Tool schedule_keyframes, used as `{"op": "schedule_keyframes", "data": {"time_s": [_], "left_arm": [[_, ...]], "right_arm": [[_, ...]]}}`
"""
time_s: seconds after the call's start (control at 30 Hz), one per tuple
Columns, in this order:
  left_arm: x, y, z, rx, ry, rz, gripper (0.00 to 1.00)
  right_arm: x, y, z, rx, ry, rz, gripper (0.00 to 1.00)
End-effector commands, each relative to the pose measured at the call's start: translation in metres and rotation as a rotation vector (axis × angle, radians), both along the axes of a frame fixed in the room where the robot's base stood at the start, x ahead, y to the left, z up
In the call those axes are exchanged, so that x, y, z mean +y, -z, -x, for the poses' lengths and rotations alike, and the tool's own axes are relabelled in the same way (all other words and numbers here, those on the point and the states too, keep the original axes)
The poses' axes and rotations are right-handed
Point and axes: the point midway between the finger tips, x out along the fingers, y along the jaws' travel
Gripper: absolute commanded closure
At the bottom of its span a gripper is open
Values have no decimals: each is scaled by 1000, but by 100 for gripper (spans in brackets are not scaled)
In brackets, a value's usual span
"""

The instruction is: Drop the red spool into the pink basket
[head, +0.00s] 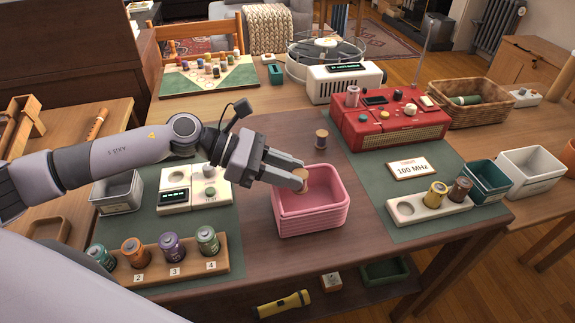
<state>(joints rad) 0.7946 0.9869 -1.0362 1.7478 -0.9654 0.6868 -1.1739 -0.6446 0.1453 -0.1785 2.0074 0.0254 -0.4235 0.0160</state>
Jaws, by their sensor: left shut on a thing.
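The pink basket (311,222) stands on the dark middle part of the table, its open top facing up. My left gripper (301,178) reaches in from the left, with its fingertips over the left part of the basket's opening. It is shut on a small spool (303,184) with a tan end; the fingers hide much of it, and its thread colour is hard to tell. The spool appears within or just above the basket's rim, and I cannot tell its exact height. My right gripper is not in view.
A dark-thread spool (321,140) stands behind the basket. A green spool (466,100) lies in the wicker basket (490,113). A red radio (388,120) stands at the right rear, a battery rack (190,264) at the front left.

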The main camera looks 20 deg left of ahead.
Motion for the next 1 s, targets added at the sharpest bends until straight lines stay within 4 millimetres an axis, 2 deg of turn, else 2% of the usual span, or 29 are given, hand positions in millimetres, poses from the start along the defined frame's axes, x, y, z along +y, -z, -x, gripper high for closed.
{"op": "schedule_keyframes", "data": {"time_s": [0.27,0.3,0.37,0.4,0.73,1.0], "left_arm": [[0,3,0,1,0,0,96],[0,3,0,1,0,0,61],[0,3,0,1,0,0,42],[0,3,0,1,0,0,38],[4,2,1,1,-2,0,38],[39,-11,11,1,-4,-2,38]], "right_arm": [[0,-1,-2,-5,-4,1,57],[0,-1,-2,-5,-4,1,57],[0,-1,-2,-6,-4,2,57],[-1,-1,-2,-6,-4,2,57],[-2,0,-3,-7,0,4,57],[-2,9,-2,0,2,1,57]]}}
